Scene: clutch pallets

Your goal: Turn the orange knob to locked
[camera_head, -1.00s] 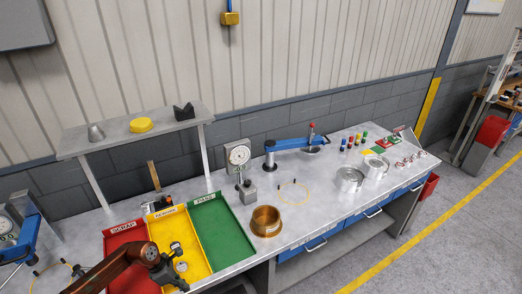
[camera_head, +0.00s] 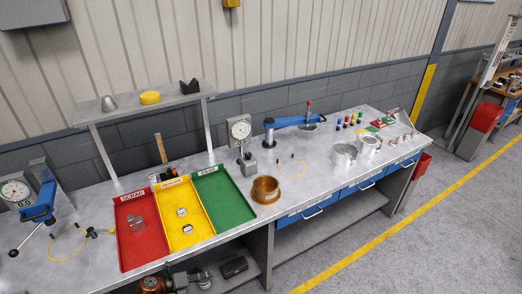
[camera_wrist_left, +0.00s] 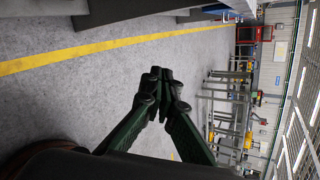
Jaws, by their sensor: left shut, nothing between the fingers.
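I cannot make out an orange knob in either view. My left gripper (camera_head: 190,278) is at the bottom of the head view, low by the front edge of the workbench (camera_head: 95,275), partly cut off by the frame. In the left wrist view its dark fingers (camera_wrist_left: 161,82) are closed together, with nothing between them. Behind them are only grey floor and a yellow line, so the gripper is apart from any object. My right gripper does not show.
The bench holds red (camera_head: 127,252), yellow (camera_head: 198,236) and green (camera_head: 232,212) trays with small parts in the first two. Floor in front is clear.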

